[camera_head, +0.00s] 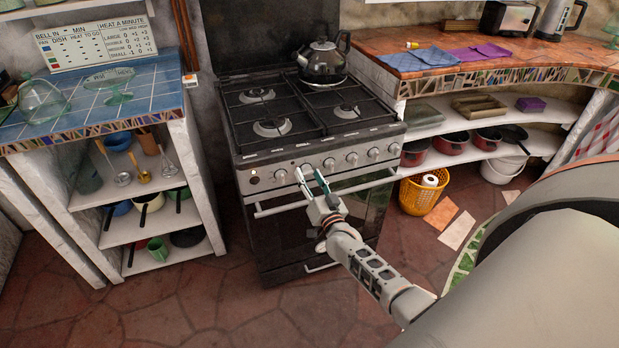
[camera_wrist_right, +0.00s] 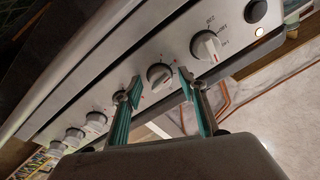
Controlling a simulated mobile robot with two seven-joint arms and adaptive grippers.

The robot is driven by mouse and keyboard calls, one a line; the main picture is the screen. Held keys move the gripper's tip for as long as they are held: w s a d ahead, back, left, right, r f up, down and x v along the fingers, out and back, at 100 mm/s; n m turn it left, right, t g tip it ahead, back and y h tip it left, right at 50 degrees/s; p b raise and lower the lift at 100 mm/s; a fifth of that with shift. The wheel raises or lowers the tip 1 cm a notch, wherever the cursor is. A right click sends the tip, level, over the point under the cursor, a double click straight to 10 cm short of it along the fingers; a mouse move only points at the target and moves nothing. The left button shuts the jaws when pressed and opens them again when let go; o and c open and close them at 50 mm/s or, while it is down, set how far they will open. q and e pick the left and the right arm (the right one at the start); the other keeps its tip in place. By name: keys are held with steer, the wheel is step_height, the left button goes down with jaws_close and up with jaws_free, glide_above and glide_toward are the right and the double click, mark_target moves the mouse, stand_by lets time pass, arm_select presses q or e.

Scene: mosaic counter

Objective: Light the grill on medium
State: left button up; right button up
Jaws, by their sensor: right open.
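The stove (camera_head: 310,120) has a steel front panel with a row of several knobs. My right gripper (camera_head: 313,180) is open in front of the panel, at the second knob (camera_head: 307,170) from the left. In the right wrist view, that knob (camera_wrist_right: 160,75) shows between the two teal fingertips; I cannot tell whether they touch it. Its white pointer and small red marks show, but its exact setting is unclear. The neighbouring knob (camera_wrist_right: 207,47) has numbers around it and lies outside the fingers. My left gripper is not in view.
A kettle (camera_head: 323,62) stands on the back right of the hob. The oven door handle (camera_head: 280,208) runs below the knobs, close to my gripper. A wall chart (camera_head: 90,43) hangs at the left. A yellow basket (camera_head: 422,195) stands right of the stove.

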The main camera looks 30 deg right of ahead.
steer(key=shift+s, duration=0.1)
steer(key=v, duration=1.2)
jaws_close()
stand_by(1.0)
